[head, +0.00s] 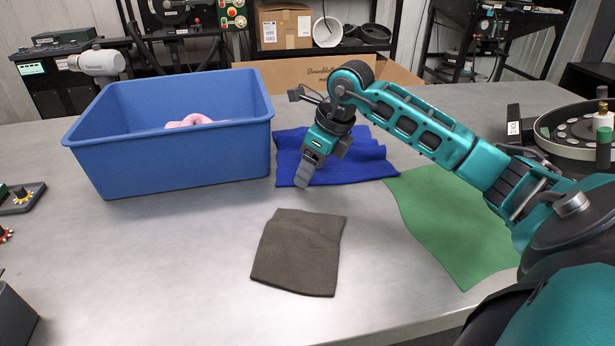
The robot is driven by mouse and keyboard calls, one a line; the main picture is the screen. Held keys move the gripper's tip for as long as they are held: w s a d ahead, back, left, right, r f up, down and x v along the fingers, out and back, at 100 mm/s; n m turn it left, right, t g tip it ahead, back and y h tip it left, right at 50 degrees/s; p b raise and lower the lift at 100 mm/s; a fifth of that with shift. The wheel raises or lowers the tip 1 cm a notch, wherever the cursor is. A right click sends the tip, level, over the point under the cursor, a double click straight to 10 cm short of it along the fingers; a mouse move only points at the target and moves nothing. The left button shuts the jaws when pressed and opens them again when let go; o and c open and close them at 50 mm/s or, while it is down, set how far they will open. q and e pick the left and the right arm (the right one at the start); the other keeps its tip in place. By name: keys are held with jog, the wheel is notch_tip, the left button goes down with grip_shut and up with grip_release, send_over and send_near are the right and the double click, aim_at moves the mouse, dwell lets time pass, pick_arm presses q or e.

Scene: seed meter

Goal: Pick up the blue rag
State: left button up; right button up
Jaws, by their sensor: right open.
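The blue rag (357,169) lies spread on the metal table, just right of the blue bin, with some folds. My right gripper (303,182) is over the left part of the rag, pointing down, with its fingers in front of the cloth. It holds nothing that I can see, and its arm comes in from the right. The gripper and wrist hide part of the rag. I cannot tell whether the fingertips touch the cloth. My left gripper is not in view.
A blue bin (180,160) with a pink cloth (190,121) inside stands at left. A grey-brown rag (298,252) lies in front, and a green rag (445,220) lies at right, partly under my arm in the picture. A round device (570,135) stands far right.

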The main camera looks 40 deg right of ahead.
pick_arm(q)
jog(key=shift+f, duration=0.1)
pick_arm(e)
jog(key=shift+s+a+f, duration=0.1)
jog(key=shift+s+f, duration=0.05)
jog(key=shift+f, duration=0.15)
jog(key=c, duration=1)
jog(key=shift+c, duration=0.3)
jog(key=shift+r, duration=0.25)
grip_shut()
pick_arm(q)
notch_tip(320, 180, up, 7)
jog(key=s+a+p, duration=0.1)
jog(key=p, duration=0.8)
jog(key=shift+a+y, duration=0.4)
pick_arm(e)
notch_tip(320, 180, up, 12)
pick_arm(q)
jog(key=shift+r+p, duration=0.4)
jog(key=shift+p, duration=0.25)
pick_arm(e)
notch_tip(320, 180, up, 27)
